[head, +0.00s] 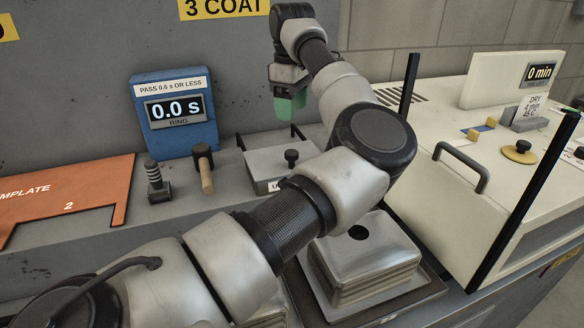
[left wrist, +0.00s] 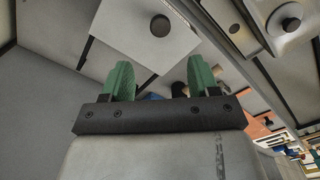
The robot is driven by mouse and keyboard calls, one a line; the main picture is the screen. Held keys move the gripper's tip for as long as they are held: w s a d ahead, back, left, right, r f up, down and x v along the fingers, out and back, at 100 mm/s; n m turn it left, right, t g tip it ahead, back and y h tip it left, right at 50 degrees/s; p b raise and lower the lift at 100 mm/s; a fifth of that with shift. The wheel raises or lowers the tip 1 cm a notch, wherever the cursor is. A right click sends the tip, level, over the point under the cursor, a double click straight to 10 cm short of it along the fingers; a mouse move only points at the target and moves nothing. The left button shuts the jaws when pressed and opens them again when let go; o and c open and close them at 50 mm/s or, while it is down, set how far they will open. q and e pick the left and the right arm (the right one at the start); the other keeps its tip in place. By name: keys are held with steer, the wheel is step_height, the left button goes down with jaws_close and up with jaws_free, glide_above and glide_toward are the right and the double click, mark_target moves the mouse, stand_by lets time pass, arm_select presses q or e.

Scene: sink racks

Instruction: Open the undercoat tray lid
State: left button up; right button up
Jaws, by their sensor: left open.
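The undercoat tray is a grey box (head: 262,180) behind my left arm in the head view, its front label partly hidden by the arm. Its flat grey lid (head: 272,160) lies shut on top, with a black knob (head: 291,156). In the left wrist view, the pale plate with a black round knob near the top looks like this lid (left wrist: 135,35). My left gripper (head: 290,104) has green fingers and is in the air above and behind the tray. The fingers (left wrist: 160,80) are apart, with nothing held between them. My right gripper is not in view.
A blue timer (head: 178,140), a wooden-handled tool (head: 205,170) and an orange template (head: 70,195) are left of the tray. A stacked steel tray with a black round spot (head: 365,260) stands in front. A cream dryer unit (head: 470,210) with black posts is at the right.

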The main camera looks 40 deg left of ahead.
mark_target(290, 150)
arm_select(q)
step_height(290, 150, down, 11)
steer(key=shift+f+p, duration=0.1)
steer(key=shift+p, duration=0.85)
jaws_close()
steer(key=shift+w+a, duration=0.15)
steer(key=shift+a, duration=0.3)
steer(key=w+a, duration=0.5)
steer(key=a, duration=0.5)
steer(key=shift+w, duration=0.15)
jaws_free()
